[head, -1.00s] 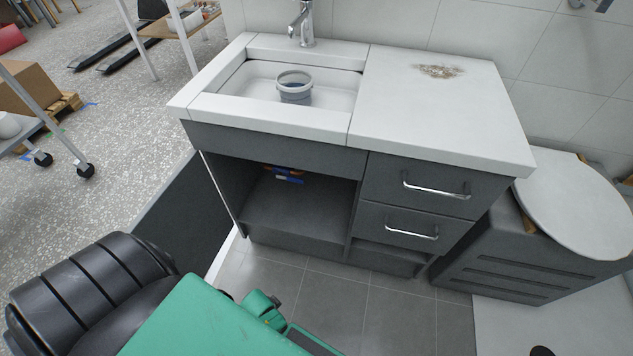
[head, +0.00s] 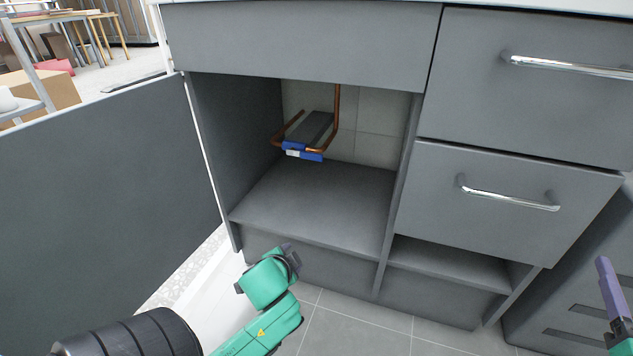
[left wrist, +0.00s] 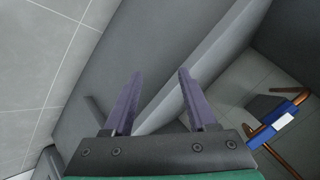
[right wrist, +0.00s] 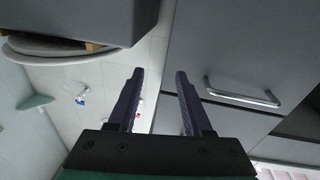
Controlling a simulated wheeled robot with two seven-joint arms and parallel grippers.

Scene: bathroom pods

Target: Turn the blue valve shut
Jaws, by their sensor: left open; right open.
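The blue valve (head: 302,151) sits on a copper pipe (head: 337,110) at the back of the open cabinet under the sink. It carries a small white patch. In the left wrist view the blue valve (left wrist: 272,124) shows at the right, beyond my fingers and apart from them. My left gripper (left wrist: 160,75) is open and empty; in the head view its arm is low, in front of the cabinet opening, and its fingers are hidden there. My right gripper (right wrist: 158,75) is open and empty; one finger (head: 607,283) shows at the right edge of the head view.
The cabinet door (head: 105,210) stands open at the left. The cabinet floor (head: 320,205) is bare. Two drawers with metal handles (head: 510,197) are shut at the right, above an open shelf (head: 450,267). Tiled floor (head: 350,330) lies in front.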

